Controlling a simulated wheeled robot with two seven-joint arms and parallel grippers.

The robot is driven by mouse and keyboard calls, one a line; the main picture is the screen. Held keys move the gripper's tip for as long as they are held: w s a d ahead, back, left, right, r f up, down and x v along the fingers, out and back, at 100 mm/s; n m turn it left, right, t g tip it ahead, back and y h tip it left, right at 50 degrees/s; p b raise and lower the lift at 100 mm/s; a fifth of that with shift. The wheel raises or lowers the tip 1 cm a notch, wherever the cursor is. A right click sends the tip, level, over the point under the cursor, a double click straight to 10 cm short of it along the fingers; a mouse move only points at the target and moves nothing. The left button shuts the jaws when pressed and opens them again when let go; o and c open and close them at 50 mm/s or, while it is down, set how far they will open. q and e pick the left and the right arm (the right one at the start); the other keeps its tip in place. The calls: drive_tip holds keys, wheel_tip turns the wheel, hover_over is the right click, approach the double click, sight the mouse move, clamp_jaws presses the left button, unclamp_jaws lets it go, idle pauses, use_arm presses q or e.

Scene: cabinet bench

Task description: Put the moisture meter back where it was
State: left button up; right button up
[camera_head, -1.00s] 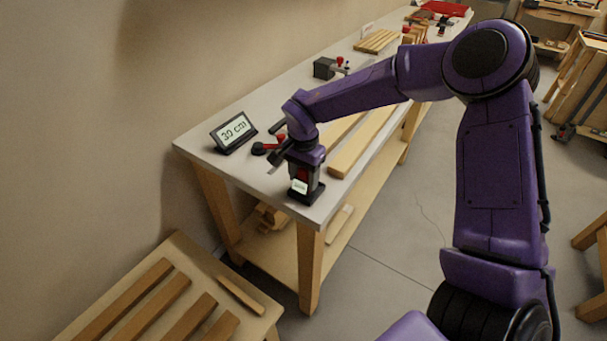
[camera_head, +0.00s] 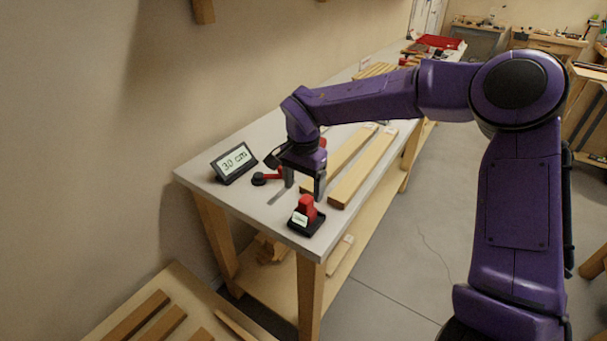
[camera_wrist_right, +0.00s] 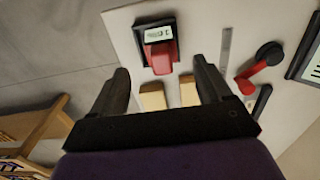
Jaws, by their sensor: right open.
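The moisture meter (camera_head: 306,208), red with a small pale screen, sits in a black holder (camera_head: 303,225) at the near corner of the bench. In the right wrist view the meter (camera_wrist_right: 160,55) lies beyond the fingertips. My right gripper (camera_head: 304,184) is open and empty, above the bench just behind the meter and apart from it. In the wrist view the open fingers of the right gripper (camera_wrist_right: 161,78) show nothing held between them. My left gripper is in no view.
A display (camera_head: 234,162) stands at the left bench edge. A red-and-black tool (camera_head: 267,178) and a metal strip (camera_head: 279,196) lie near the gripper. Two wooden strips (camera_head: 362,167) lie behind. A slatted wooden piece (camera_head: 140,315) is at lower left.

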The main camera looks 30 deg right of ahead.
wheel_tip(320, 180, up, 5)
